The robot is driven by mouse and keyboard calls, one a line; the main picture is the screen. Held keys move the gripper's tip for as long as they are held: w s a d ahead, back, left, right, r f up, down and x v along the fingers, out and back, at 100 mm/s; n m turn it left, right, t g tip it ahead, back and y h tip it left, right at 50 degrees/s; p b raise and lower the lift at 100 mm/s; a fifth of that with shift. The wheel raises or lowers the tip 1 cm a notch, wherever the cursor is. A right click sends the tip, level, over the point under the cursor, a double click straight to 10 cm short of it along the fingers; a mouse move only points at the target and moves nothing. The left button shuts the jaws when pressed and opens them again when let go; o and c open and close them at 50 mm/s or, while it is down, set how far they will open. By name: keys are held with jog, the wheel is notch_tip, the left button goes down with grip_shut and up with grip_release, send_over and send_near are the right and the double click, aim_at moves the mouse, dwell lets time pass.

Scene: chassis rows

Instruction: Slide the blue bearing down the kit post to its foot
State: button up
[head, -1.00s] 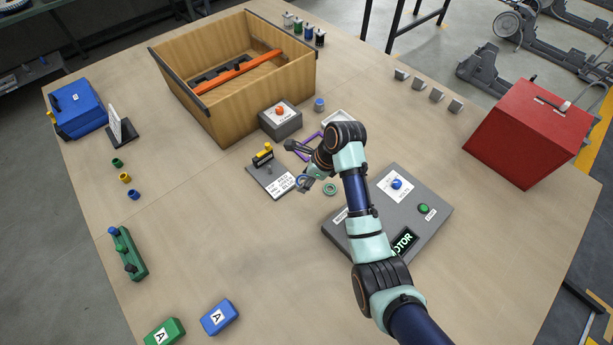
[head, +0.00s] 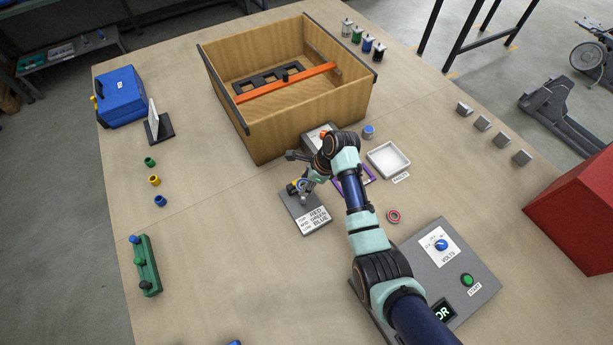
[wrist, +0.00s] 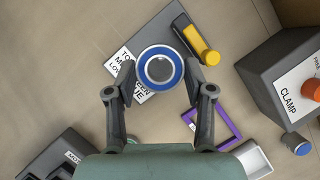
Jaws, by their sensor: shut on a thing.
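The blue bearing (wrist: 160,68), a blue ring with a metal inner race, is between the two fingers of my gripper (wrist: 160,76) in the wrist view. It also shows in the head view (head: 302,184), just above the kit post (head: 306,201). The post rises from the dark kit base (head: 292,208), which carries a white label with lines for red, green and blue. From above, a light grey round shape shows in the bearing's bore. I cannot tell whether the post's tip is inside it. The post's foot is hidden under the bearing in the wrist view.
A yellow-handled part (wrist: 200,45) stands on the kit base beside the right finger. The clamp box (wrist: 290,85), purple frame (wrist: 215,122) and white tray (head: 388,160) are to the right. A red ring (head: 393,216) lies on the table.

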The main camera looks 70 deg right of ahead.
jog(key=shift+w+d+f, duration=0.2)
jog(key=shift+w+d, duration=0.1)
jog(key=shift+w, duration=0.05)
jog(key=b, duration=0.8)
send_over(305, 203)
jog(key=f, duration=0.6)
jog(key=shift+d+f, duration=0.15)
jog(key=shift+d, duration=0.05)
jog(key=shift+p, duration=1.05)
jog(key=shift+f, duration=0.15)
jog(key=shift+f+b, duration=1.4)
jog(key=shift+f, duration=1.15)
jog(key=o, duration=1.3)
